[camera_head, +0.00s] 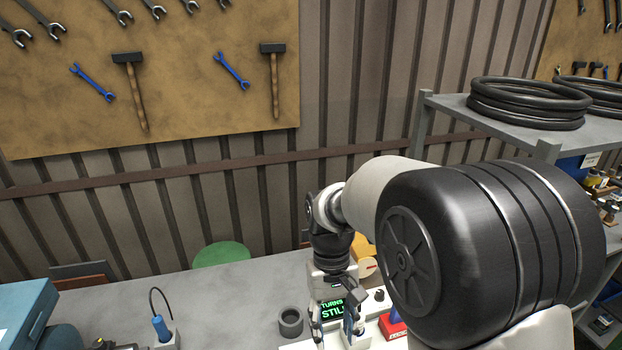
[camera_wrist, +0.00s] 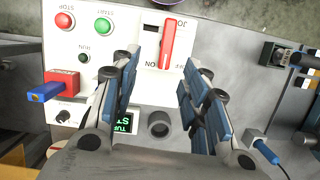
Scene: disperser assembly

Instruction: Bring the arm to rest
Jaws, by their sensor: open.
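My gripper (camera_head: 338,318) points down over the bench beside the control panel. In the wrist view its two blue-padded fingers (camera_wrist: 156,85) stand apart, with nothing between them. Behind them is the white control panel (camera_wrist: 85,60), with a red button (camera_wrist: 65,20), a green button (camera_wrist: 103,25), a red lever (camera_wrist: 168,45) and a dark knob (camera_wrist: 66,115). A green-lettered display (camera_head: 332,307) sits behind the gripper in the head view. My arm hides much of the bench's right side there.
A grey ring-shaped part (camera_head: 290,321) stands on the grey bench (camera_head: 225,285). A blue-topped part with a cable (camera_head: 160,327) is farther left. A red-and-blue part (camera_wrist: 56,87) lies at the panel's left in the wrist view. A shelf (camera_head: 455,108) with black coils stands right.

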